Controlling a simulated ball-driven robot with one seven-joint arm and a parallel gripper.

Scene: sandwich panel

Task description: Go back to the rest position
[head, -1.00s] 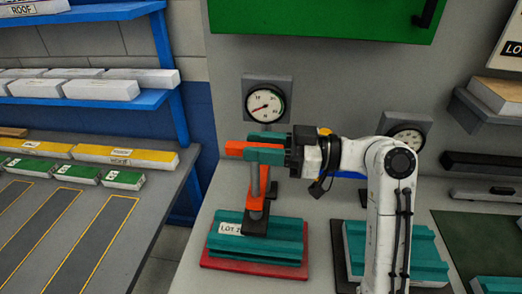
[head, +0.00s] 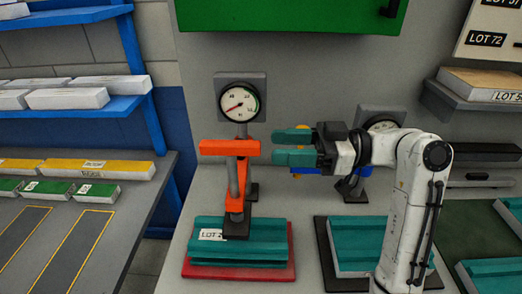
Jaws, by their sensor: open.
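My gripper (head: 292,147) is open and empty in the head view, with its two teal fingers pointing left. It is to the right of an orange press handle (head: 229,148) and apart from it. The press's dark foot (head: 237,228) rests on a teal ridged panel (head: 268,244) with a "LOT" label, lying on a red base plate (head: 212,272). My white arm reaches in from the lower right.
A round gauge (head: 240,101) is behind the press, with a second gauge (head: 383,124) partly behind my arm. Another teal panel (head: 352,247) lies below my gripper. A green cabinet (head: 290,14) hangs above. A side table (head: 105,205) with yellow and green blocks stands left.

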